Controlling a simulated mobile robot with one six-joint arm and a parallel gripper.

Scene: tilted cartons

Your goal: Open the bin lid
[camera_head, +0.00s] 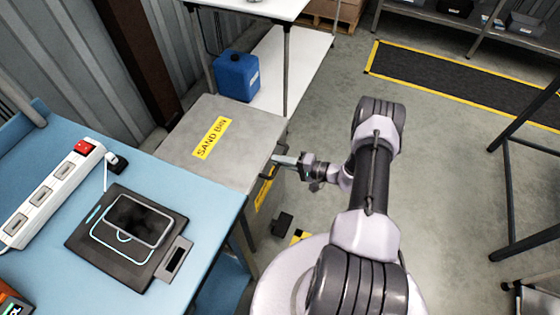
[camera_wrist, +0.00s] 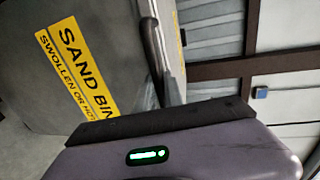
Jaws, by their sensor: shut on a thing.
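The sand bin (camera_head: 262,196) is a grey box beside the blue bench. Its flat grey lid (camera_head: 180,148) carries a yellow "SAND BIN" label and looks closed. A dark bar handle (camera_head: 267,172) sits at the lid's right edge. My gripper (camera_head: 277,163) reaches in from the right at that edge and is shut on the handle. The wrist view shows the lid (camera_wrist: 105,25) with its label and the dark handle (camera_wrist: 151,40) along its edge.
The blue bench (camera_head: 190,180) at the left holds a power strip (camera_head: 50,195) and a device on a black pad (camera_head: 85,235). A blue canister (camera_head: 237,75) stands behind the bin. A small dark block (camera_head: 283,222) lies on the floor. Open floor lies right of my arm.

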